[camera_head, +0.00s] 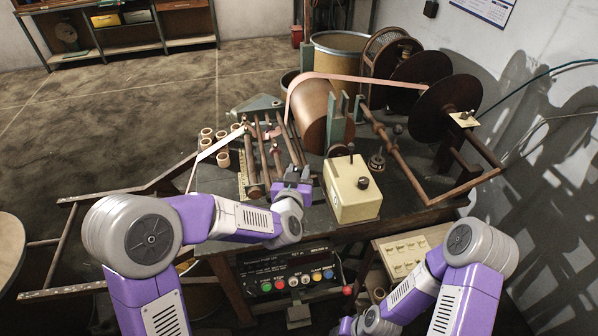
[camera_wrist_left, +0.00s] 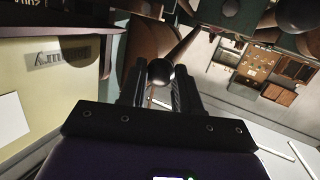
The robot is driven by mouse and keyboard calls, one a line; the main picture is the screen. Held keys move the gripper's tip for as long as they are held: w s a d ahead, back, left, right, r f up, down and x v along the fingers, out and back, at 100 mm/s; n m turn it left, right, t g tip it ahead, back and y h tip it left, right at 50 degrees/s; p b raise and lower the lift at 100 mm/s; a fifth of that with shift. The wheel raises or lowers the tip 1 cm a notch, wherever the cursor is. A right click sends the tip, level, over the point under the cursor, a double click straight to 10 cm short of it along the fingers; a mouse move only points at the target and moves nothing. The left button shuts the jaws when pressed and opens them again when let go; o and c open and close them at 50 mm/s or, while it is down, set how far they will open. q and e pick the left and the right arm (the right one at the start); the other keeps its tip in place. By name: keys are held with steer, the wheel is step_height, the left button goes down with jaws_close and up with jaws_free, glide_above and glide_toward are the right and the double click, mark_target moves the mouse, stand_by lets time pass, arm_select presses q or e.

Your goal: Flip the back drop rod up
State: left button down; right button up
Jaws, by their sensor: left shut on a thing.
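Several slim brown rods (camera_head: 276,157) run front to back on the winding machine, left of its large brown drum (camera_head: 311,112). My left gripper (camera_head: 292,183) is at the front ends of the right-hand rods. In the left wrist view the gripper (camera_wrist_left: 160,88) is shut on a dark drop rod (camera_wrist_left: 183,46). The rod's round end (camera_wrist_left: 161,72) sits between the two fingers and its shaft runs away up and to the right. In the head view the gripper hides the held end. My right arm is at the lower right; its fingers do not show.
A cream box (camera_head: 351,195) with knobs stands right of my left gripper, close to it. Small copper-coloured rolls (camera_head: 222,158) stand left of the rods. A button panel (camera_head: 290,276) is below the table's front edge. A tape (camera_head: 350,79) spans above to the reel (camera_head: 445,108).

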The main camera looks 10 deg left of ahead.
arm_select(q)
steer(key=w+a+r+g+p, duration=0.1)
steer(key=w+r+g+p, duration=0.1)
steer(key=r+p, duration=0.6)
steer(key=w+a+r+n+g+p, duration=0.1)
steer(key=w+r+p, duration=0.3)
steer(key=r+p, duration=0.4)
steer(key=shift+w+g+p, duration=0.4)
steer(key=shift+g+p, duration=0.3)
steer(key=shift+p, duration=3)
steer(key=c, duration=0.8)
jaws_free()
steer(key=shift+a, duration=0.1)
steer(key=v, duration=0.7)
steer(key=shift+s+a+r, duration=0.1)
steer(key=shift+s+r, duration=0.05)
steer(key=shift+s, duration=0.1)
